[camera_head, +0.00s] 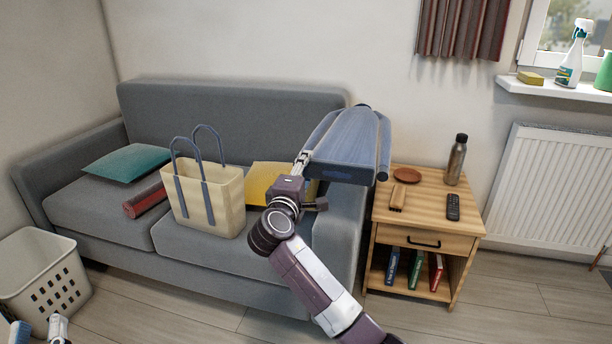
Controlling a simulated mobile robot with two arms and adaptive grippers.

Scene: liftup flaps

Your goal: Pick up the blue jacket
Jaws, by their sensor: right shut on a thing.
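The blue jacket (350,142) is a folded, flat-topped bundle at the right end of the sofa, in front of the backrest and over the right armrest. Whether it still touches the armrest cannot be told. My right gripper (303,160) is shut on the jacket's left edge, and its arm reaches up from the bottom of the view. My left gripper (38,328) shows only partly at the bottom left corner, its two finger parts apart, with nothing seen between them. It is far from the jacket.
The grey sofa (230,105) holds a cream tote bag (225,205), a teal cushion (128,160), a red roll (146,199) and a yellow cushion (262,183). A wooden side table (425,215) with a bottle (456,160) and remote (453,206) stands right. A basket (45,275) stands left.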

